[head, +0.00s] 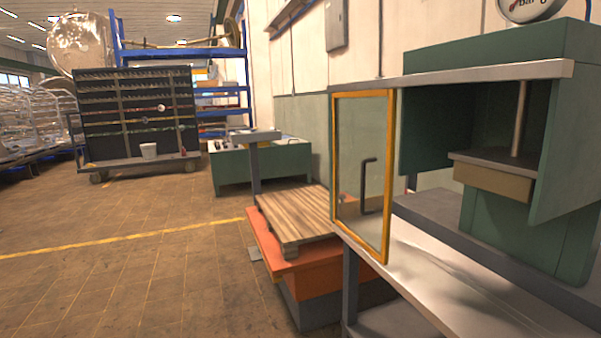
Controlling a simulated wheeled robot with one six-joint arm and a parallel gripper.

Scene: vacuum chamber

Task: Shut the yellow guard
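The yellow guard (391,180) is a clear panel in a yellow-orange frame, at the right of centre in the head view. It stands upright at the left end of the green machine (490,215), swung open, and the front of the machine is uncovered. A dark vertical handle (367,186) sits on the panel. The guard hangs between a grey top rail (460,75) and a grey bench top (450,280). My gripper does not show in the view.
An orange lift table (300,262) with a wooden pallet (298,213) stands left of the bench. A green bench (270,165) and a dark tool rack (130,115) are farther back. The tiled floor (130,285) at the left is clear.

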